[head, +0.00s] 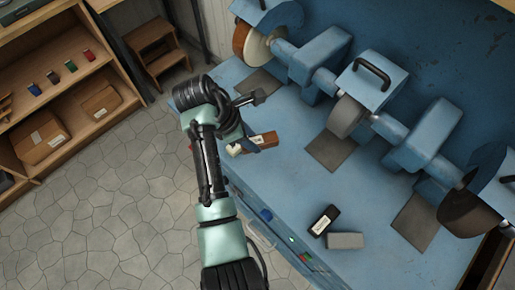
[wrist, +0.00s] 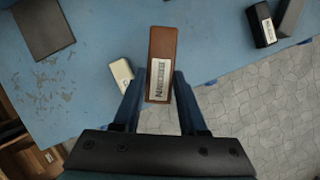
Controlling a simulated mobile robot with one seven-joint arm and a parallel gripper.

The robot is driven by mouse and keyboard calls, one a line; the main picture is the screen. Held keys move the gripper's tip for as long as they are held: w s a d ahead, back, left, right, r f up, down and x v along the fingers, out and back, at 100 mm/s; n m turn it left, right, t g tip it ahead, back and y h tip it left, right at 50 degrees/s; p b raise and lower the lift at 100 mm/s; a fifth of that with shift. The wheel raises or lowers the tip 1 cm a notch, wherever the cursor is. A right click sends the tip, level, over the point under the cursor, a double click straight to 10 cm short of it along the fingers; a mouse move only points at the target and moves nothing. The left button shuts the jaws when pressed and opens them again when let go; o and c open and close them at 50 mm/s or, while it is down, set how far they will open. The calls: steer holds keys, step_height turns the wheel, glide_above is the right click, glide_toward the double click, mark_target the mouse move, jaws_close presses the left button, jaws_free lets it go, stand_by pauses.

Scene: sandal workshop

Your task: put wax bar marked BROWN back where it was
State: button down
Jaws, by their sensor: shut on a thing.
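The brown wax bar (wrist: 161,58) is between the fingers of my gripper (wrist: 159,88) in the wrist view, which are shut on it. Its white label faces the camera, but the lettering is too small to read surely. In the head view the brown bar (head: 265,139) sticks out to the right of my gripper (head: 250,146), near the front left of the blue bench (head: 285,160). I cannot tell surely how high it is above the bench. A cream bar (wrist: 121,74) lies on the bench left of it in the wrist view; its end (head: 235,149) shows in the head view.
A black labelled bar (head: 325,219) and a grey block (head: 345,240) lie further right on the bench. Grinding and buffing wheels (head: 347,114) stand at the back, with dark pads (head: 332,151) before them. The bench between is clear. A wooden shelf (head: 70,55) stands left.

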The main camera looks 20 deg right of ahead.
steer(key=shift+f+n, duration=0.2)
steer(key=shift+n, duration=0.2)
step_height(320, 180, down, 10)
steer(key=shift+a+r, duration=0.1)
steer(key=shift+c, duration=2.2)
jaws_free()
